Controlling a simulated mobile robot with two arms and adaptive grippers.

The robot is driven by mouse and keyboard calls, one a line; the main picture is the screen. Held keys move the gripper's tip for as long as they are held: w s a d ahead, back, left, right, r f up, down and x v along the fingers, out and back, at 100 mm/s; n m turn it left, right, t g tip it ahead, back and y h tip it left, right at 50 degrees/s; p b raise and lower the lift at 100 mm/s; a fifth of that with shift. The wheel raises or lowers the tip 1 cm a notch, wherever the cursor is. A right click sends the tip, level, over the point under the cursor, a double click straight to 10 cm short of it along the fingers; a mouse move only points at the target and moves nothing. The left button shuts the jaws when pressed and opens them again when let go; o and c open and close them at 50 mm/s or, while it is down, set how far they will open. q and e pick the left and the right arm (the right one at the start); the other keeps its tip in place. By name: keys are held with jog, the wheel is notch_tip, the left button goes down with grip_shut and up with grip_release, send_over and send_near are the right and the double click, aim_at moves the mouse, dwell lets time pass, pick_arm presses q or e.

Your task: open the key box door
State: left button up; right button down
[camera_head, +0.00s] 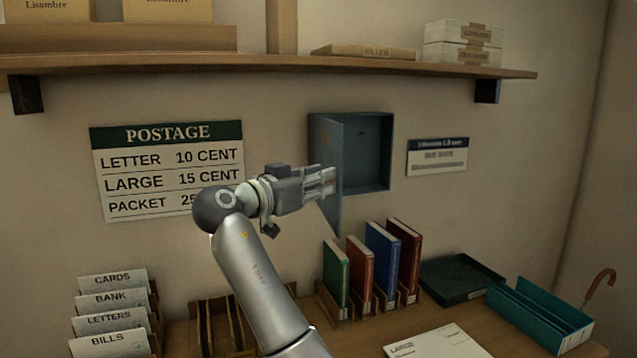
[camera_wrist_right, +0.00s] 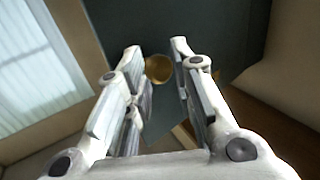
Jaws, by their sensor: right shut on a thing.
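The blue-grey key box (camera_head: 370,152) is fixed to the wall, below the shelf. Its door (camera_head: 328,150) is hinged on the left and stands wide open, swung out from the wall, and the dark inside shows. My right gripper (camera_head: 328,181) is at the door's outer face, on the left of it. In the right wrist view a round brass knob (camera_wrist_right: 158,69) sits between the fingers, with the dark door panel (camera_wrist_right: 230,30) behind it. The gripper is shut on this knob. The left gripper is not in view.
A wooden shelf (camera_head: 270,65) runs above the box. The postage sign (camera_head: 125,160) and a small notice (camera_head: 437,157) flank it. Below, the desk holds upright books (camera_head: 380,262), a dark tray (camera_head: 462,279), a teal box (camera_head: 540,316) and a labelled card rack (camera_head: 112,318).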

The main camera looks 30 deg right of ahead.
jog(key=shift+w+r+t, duration=0.15)
jog(key=shift+r+t, duration=0.15)
jog(key=shift+r, duration=0.2)
jog(key=c, duration=1.5)
grip_release()
jog(key=shift+c, duration=0.2)
jog(key=shift+o, duration=1.3)
jog(key=shift+w+d+f, duration=0.15)
jog(key=shift+w, duration=0.15)
jog(key=shift+w+f, duration=0.1)
jog(key=shift+w, duration=0.05)
jog(key=v, duration=1.2)
jog(key=shift+f, duration=0.2)
